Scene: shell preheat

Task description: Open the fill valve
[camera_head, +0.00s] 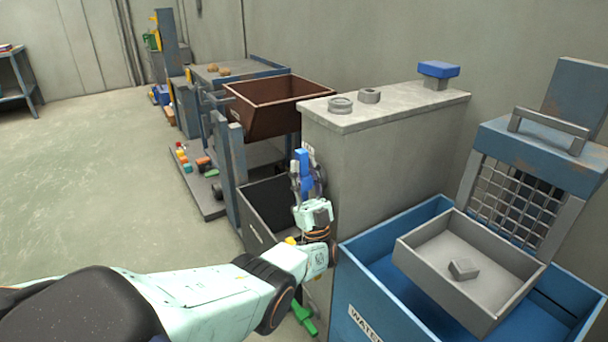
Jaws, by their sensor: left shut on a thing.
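A blue handle (303,158), which looks like the fill valve's lever, stands upright at the left face of the grey block (350,165). My left gripper (306,178) reaches up to it from below and is shut on it. The fingers and wrist hide the lower part of the handle and any valve body behind it. My right gripper is not in view.
A blue tub (370,312) marked "WATER" stands at the right, with a grey tray (420,268) above it. A green handle (304,318) shows below my wrist. A brown bin (262,112) stands beyond the block. Open floor lies left.

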